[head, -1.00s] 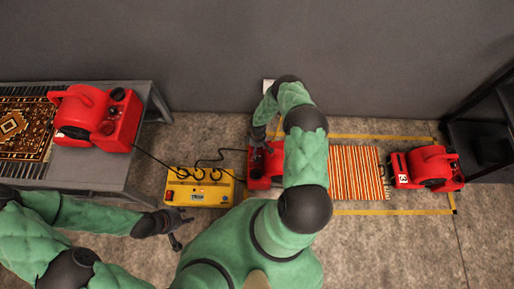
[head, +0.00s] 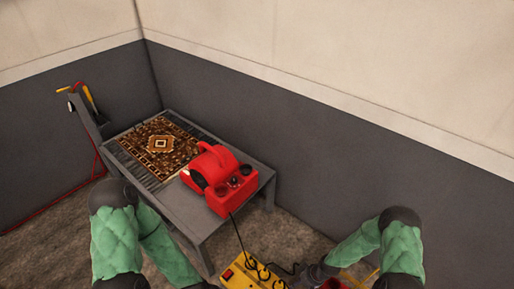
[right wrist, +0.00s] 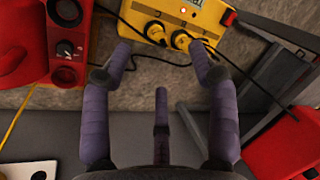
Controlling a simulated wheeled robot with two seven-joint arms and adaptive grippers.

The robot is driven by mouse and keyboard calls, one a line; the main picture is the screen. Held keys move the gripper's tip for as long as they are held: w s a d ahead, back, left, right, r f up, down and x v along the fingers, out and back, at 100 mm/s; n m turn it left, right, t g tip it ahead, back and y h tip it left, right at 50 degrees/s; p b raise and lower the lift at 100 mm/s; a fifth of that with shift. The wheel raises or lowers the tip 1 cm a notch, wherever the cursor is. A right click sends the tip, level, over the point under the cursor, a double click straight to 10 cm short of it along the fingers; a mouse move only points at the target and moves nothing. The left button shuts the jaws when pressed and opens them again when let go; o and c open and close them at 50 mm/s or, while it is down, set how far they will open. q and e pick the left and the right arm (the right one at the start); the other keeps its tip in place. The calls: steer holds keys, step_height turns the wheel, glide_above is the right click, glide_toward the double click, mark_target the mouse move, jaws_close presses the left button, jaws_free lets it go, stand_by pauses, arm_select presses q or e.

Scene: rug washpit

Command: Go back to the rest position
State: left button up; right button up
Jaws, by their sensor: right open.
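My right arm (head: 360,245) comes in at the lower right of the head view, bent. Its dark gripper (head: 318,274) is near the bottom edge, beside the yellow power box (head: 248,275). In the right wrist view the right gripper (right wrist: 162,62) has its fingers spread apart with nothing between them. The yellow power box (right wrist: 180,22) lies past the fingertips there. My left arm (head: 165,250) is at the lower left of the head view; its gripper is cut off by the bottom edge.
A red blower (head: 228,182) and a patterned rug (head: 160,145) are on a grey table (head: 205,228). Black cables run near the fingers. A grey wall (head: 330,160) stands behind.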

steer(key=s+a+r+m+p, duration=0.1)
steer(key=s+a+r, duration=0.3)
steer(key=r, duration=0.4)
steer(key=s+a+r+m+p, duration=0.2)
steer(key=s+a+r+m, duration=0.2)
steer(key=s+r, duration=0.3)
steer(key=shift+s+a+r, duration=0.15)
steer(key=shift+a+r, duration=0.05)
steer(key=shift+r, duration=0.55)
